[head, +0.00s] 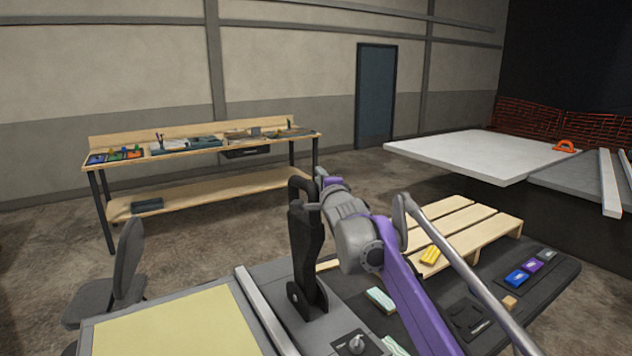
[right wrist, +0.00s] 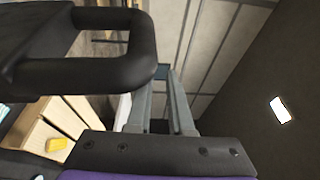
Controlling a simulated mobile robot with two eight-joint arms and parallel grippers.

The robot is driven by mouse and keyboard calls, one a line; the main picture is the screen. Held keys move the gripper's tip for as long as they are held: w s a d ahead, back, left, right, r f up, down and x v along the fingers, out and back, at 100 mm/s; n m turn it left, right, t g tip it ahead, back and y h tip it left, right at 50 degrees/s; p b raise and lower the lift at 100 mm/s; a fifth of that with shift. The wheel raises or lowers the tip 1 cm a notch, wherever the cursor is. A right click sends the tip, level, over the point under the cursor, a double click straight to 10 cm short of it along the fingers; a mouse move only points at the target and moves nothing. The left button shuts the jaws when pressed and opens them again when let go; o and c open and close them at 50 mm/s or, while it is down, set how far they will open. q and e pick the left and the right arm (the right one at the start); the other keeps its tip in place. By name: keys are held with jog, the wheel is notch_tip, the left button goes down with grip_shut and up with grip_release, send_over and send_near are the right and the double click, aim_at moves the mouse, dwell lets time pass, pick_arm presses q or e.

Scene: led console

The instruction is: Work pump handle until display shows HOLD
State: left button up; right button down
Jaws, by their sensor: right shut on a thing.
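The pump handle (head: 308,235) is a black lever standing nearly upright on the grey console (head: 262,278), with a looped grip at its top. In the right wrist view the black loop (right wrist: 145,48) crosses in front of my fingers. My right gripper (head: 319,188) is at the top of the lever and shut on the loop; its two grey fingers (right wrist: 160,100) show in the right wrist view. The exact contact is partly hidden. No display reading is visible in either view. My left gripper is not in view.
A knob (head: 357,344) sits on the console near the lever's base. A dark surface at right carries several small blocks, including a blue one (head: 516,278). Beyond are a pallet (head: 462,222), a workbench (head: 205,182), a chair (head: 122,275) and a white tabletop (head: 470,153).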

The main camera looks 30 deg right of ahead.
aim_at(315, 190)
jog(key=shift+y, duration=0.3)
jog(key=s+a, duration=0.1)
jog(key=s+a+r, duration=0.1)
jog(key=a+r, duration=0.1)
jog(key=a, duration=0.1)
jog(key=shift+s, duration=0.4)
jog(key=shift+d+f, duration=0.1)
jog(key=shift+d, duration=0.5)
jog(key=shift+a, duration=0.1)
jog(key=shift+a, duration=0.1)
dwell(0.8)
